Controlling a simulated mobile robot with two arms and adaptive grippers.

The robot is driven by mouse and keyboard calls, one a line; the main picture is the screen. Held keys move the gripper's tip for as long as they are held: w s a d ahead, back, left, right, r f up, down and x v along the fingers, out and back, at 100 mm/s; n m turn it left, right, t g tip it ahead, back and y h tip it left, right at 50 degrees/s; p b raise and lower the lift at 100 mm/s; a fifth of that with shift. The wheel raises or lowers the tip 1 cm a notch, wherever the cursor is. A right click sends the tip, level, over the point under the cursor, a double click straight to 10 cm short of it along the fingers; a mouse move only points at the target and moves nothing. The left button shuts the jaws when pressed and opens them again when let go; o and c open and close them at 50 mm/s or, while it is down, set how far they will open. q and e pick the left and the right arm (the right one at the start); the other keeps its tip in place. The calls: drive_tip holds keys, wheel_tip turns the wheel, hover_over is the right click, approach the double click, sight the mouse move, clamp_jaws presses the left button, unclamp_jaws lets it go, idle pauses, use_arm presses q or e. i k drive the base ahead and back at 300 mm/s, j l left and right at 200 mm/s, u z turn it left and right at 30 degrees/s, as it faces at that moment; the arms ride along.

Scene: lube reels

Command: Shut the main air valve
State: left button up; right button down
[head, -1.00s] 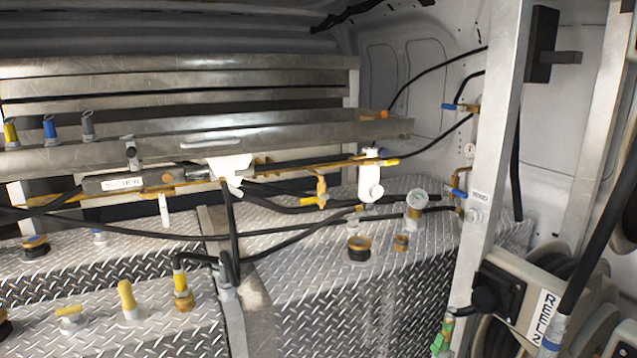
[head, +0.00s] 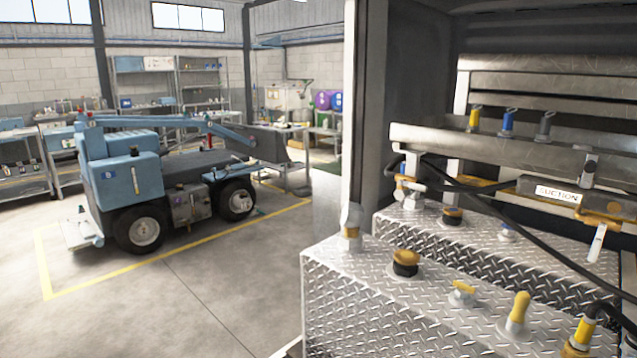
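Nothing in the head view is marked as the main air valve, and I cannot tell whether it is in view. The rack on the right holds a grey pipe fitting labelled SUCTION (head: 530,187). A brass fitting (head: 600,210) sits to its right, with a pale lever (head: 597,243) hanging below it. A small yellow-handled valve (head: 463,291) stands on the diamond-plate tank top. Neither of my grippers is in view.
The diamond-plate tank (head: 350,290) and steel rack shelf (head: 490,150) fill the right side. Black hoses (head: 480,200) cross there. A blue wheeled machine (head: 125,175) stands in a yellow-lined bay on the left. Concrete floor (head: 230,290) between is clear.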

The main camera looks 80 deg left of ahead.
sight(420, 188)
drive_tip(key=u, duration=2.05)
drive_tip(key=i, duration=0.35)
